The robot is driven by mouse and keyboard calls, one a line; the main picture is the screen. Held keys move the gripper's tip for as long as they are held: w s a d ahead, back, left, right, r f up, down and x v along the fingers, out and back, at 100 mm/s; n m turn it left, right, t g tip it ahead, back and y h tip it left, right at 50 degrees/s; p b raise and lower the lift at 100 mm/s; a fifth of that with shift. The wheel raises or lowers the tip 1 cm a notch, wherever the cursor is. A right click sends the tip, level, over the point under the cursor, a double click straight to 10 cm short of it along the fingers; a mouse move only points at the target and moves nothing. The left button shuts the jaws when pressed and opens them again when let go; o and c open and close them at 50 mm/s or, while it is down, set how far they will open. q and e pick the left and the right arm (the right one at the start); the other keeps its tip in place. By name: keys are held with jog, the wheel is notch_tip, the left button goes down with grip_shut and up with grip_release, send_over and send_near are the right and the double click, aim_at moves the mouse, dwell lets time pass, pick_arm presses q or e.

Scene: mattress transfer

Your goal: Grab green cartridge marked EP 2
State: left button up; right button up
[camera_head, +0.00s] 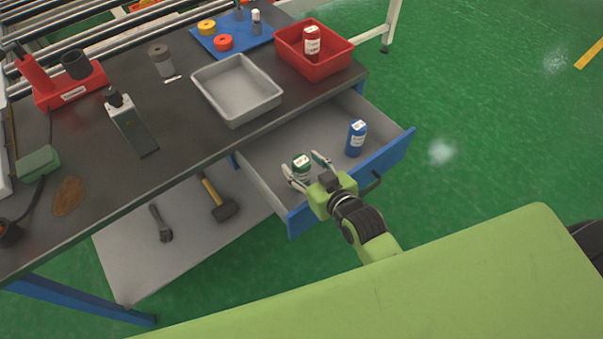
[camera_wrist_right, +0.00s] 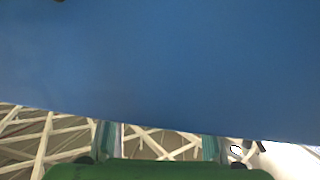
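The green cartridge (camera_head: 301,166) with a white label stands in the open drawer; I cannot read its marking. My right gripper (camera_head: 303,164) is over the drawer with its fingers spread, one on each side of the cartridge in the picture. I cannot tell whether they touch it. In the right wrist view the two fingers (camera_wrist_right: 159,143) are also apart. My left gripper is not in view.
A blue cartridge (camera_head: 356,138) stands in the drawer to the right. The blue drawer front (camera_head: 385,161) is close to my right arm, and blue fills much of the wrist view. On the table are a grey tray (camera_head: 205,76) and a red bin (camera_head: 338,56) holding a red cartridge (camera_head: 311,41).

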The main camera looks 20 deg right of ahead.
grip_shut()
